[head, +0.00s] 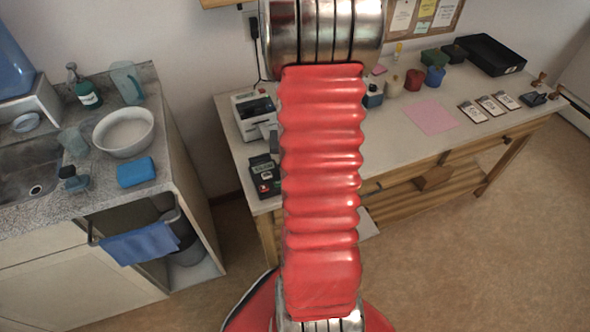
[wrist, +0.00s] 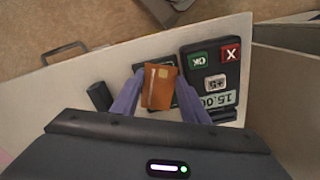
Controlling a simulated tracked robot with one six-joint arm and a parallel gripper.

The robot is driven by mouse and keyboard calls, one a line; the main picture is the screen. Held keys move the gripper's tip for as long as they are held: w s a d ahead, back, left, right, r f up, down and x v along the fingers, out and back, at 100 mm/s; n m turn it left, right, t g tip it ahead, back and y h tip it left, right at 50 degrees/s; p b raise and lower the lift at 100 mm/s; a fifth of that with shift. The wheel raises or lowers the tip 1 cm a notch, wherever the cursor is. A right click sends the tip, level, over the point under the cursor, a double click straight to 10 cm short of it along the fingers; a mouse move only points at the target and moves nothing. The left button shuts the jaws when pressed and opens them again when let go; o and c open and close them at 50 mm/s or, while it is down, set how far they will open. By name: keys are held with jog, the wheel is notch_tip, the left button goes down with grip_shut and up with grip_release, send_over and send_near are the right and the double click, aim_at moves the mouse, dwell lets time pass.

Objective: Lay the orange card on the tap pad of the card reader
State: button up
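The orange card (wrist: 160,87), with a small chip on it, shows in the wrist view between the two purple fingers of my gripper (wrist: 160,82). The fingertips close in on its left and right edges. The card covers most of a dark pad with a green edge (wrist: 164,62), beside the keys of the card reader (wrist: 215,80). Whether the card touches that pad I cannot tell. The dark card reader also shows in the head view (head: 265,178), at the table's left end. In the head view my arm hides the gripper and the card.
A white machine (head: 252,112) stands behind the reader on the table. A pink sheet (head: 432,117), several small dark-framed cards (head: 491,105), jars (head: 414,79) and a black tray (head: 490,54) lie further right. A sink counter (head: 75,210) stands at left, across a gap.

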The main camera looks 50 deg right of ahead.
jog(key=shift+o, duration=0.4)
jog(key=shift+w+a+r, duration=0.15)
jog(key=shift+a+r, duration=0.15)
jog(key=shift+r, duration=0.05)
jog(key=shift+o, duration=0.2)
notch_tip(320, 180, up, 13)
jog(key=shift+d, duration=0.25)
jog(key=s+a+r+n+t, duration=0.1)
jog(key=a+r+n, duration=0.4)
jog(key=a, duration=1.1)
jog(key=s+a+r+n+t, duration=0.1)
jog(key=a+r+n+t, duration=0.3)
jog(key=a, duration=1.2)
notch_tip(320, 180, up, 3)
jog(key=shift+r+n+t, duration=0.2)
jog(key=shift+n+t, duration=0.1)
jog(key=shift+n, duration=0.5)
